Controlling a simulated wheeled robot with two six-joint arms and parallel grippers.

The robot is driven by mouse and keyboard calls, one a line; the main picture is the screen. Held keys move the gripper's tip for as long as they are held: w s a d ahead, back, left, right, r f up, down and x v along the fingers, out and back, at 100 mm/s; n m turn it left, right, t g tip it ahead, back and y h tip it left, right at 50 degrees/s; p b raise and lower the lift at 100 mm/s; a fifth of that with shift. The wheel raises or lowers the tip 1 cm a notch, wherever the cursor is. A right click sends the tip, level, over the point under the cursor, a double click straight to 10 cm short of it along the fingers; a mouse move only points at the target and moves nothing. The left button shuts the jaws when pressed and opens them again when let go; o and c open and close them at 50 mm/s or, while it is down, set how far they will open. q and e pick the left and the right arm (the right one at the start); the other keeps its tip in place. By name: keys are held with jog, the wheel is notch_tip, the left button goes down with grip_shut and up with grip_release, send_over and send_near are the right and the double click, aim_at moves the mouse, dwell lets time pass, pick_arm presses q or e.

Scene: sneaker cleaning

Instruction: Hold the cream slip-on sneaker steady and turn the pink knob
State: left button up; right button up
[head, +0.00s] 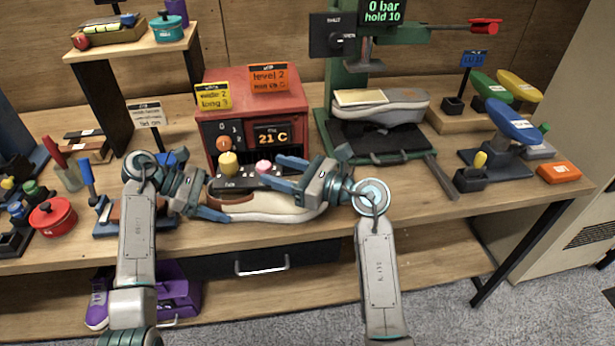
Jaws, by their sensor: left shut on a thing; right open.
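The cream slip-on sneaker (285,213) lies at the table's front, before the red machine; my grippers partly hide it. My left gripper (214,205) is shut on its left end; the exact contact is hard to see. The pink knob (264,167) stands on a black control box (236,184) just behind the sneaker, right of a yellow knob (228,163). My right gripper (277,172) is open, its blue fingers pointing left, close to the pink knob. I cannot tell whether they touch it.
The red machine (293,103) reads 21 C. A green press (342,92) with another shoe (405,100) stands behind right. A red pot (53,216) is at left, a blue-topped stand (513,122) at right. A drawer (262,262) hangs below the front edge.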

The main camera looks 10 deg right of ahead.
jog(key=v, duration=1)
jog(key=shift+d, duration=0.1)
jog(key=n+g+y, duration=0.2)
jog(key=n+g, duration=0.1)
jog(key=g, duration=0.2)
send_near(264, 164)
jog(key=shift+s+d+f, duration=0.25)
jog(key=shift+d+f, duration=0.5)
jog(key=shift+d, duration=0.2)
jog(key=shift+w+r+n+g+y, duration=0.15)
jog(key=shift+w+n+g+y, duration=0.15)
jog(key=shift+w+n+g, duration=0.25)
jog(key=shift+a+r+n, duration=0.1)
jog(key=shift+n, duration=0.15)
jog(key=x, duration=1.1)
jog(key=shift+a, duration=0.35)
